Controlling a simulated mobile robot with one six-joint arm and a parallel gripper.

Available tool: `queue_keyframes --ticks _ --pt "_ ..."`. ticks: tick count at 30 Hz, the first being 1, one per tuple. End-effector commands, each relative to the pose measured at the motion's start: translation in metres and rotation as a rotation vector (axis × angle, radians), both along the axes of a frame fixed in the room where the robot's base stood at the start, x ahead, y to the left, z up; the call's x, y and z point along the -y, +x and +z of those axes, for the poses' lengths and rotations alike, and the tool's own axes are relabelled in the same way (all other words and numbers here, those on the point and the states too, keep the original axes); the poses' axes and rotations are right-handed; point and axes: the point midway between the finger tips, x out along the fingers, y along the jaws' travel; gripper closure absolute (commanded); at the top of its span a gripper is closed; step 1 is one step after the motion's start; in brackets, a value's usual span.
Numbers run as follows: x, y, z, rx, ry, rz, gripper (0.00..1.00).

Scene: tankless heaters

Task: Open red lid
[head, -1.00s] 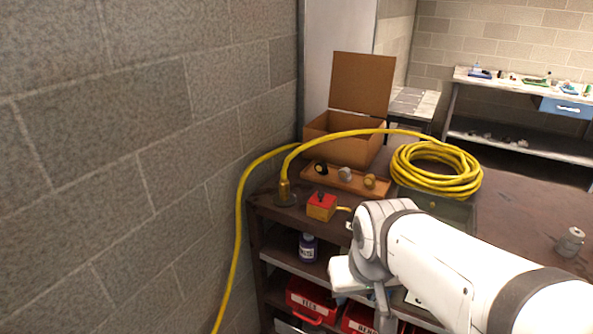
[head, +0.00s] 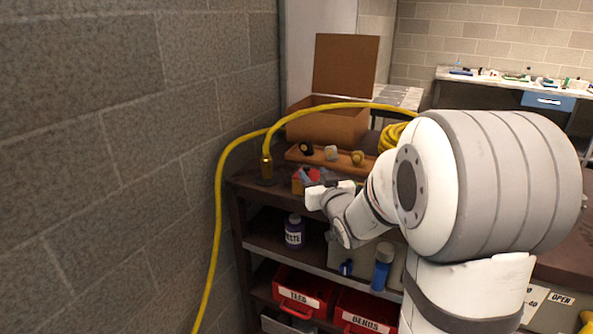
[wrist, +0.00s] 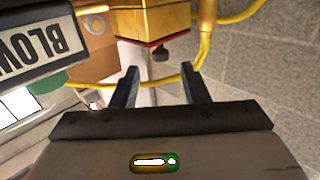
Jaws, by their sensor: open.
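The small yellow box (wrist: 168,18) with a red lid (wrist: 152,42) shows at the top of the wrist view, upside down. A dark knob (wrist: 160,54) sticks out from the lid. In the head view the red lid (head: 312,172) is on the dark bench top, partly hidden by my gripper (head: 305,176). In the wrist view my open gripper (wrist: 160,78) has its two fingers apart and empty. The knob lies beyond the fingertips, roughly in line with the gap. The lid looks shut. I cannot tell the exact distance to it.
A yellow hose (head: 219,220) loops over the bench left of the box. Behind stand a wooden tray (head: 345,168) with knobs and an open cardboard box (head: 335,125). Red bins (head: 302,292) and bottles (head: 294,232) fill the shelves below. A brick wall (head: 120,180) is close on the left.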

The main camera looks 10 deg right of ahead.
Motion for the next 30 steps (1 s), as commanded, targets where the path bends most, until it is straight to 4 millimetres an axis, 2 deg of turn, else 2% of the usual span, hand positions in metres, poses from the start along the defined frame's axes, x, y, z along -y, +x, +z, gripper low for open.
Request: queue_keyframes --ticks 15,26,30 --pt "-0.011 0.069 0.001 0.008 0.002 0.005 0.59" --pt "-0.012 0.076 0.001 0.007 0.002 0.004 0.59" --pt "-0.012 0.076 0.001 0.007 0.002 0.004 0.69"
